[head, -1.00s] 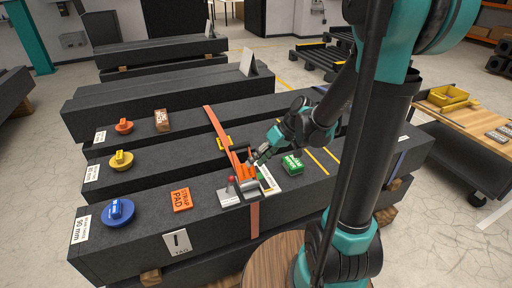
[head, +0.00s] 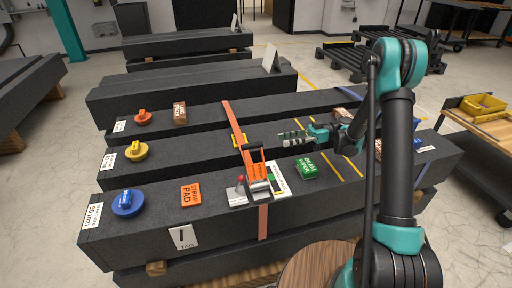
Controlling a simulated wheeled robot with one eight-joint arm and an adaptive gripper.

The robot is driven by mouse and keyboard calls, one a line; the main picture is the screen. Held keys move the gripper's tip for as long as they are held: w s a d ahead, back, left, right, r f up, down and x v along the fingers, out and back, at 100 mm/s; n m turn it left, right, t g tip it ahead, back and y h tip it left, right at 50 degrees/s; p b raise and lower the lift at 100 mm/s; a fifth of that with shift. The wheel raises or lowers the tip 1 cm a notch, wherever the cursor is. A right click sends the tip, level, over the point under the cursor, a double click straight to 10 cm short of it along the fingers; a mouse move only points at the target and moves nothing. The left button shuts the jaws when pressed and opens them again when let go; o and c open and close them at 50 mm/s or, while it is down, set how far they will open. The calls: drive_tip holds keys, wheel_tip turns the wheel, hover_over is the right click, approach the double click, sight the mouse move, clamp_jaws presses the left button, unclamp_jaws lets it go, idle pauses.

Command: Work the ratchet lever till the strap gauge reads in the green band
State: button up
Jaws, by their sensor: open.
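The orange ratchet lever (head: 254,160) stands raised on its metal ratchet body (head: 259,188) on the front granite bed. The orange strap (head: 234,125) runs over the beds to the ratchet, and its tail (head: 262,222) hangs down the front face. A white plate with a green strip (head: 279,177), perhaps the strap gauge, lies just right of the ratchet; its reading is too small to tell. My gripper (head: 288,139) is open and empty, pointing left. In the picture it is above and right of the lever, apart from it.
A small grey box with a red knob (head: 237,192) sits left of the ratchet. A green block (head: 306,168) lies to its right, an orange strap pad (head: 190,195) to its left. Blue (head: 128,203), yellow (head: 136,151) and orange (head: 143,117) knobbed discs sit along the left ends.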

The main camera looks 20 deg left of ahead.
sight(244, 148)
drive_tip(key=shift+n, duration=0.4)
drive_tip(key=x, duration=1.6)
drive_tip(key=shift+s+a+r, duration=0.15)
drive_tip(key=shift+s+a, duration=0.1)
drive_tip(key=shift+s, duration=0.1)
clamp_jaws()
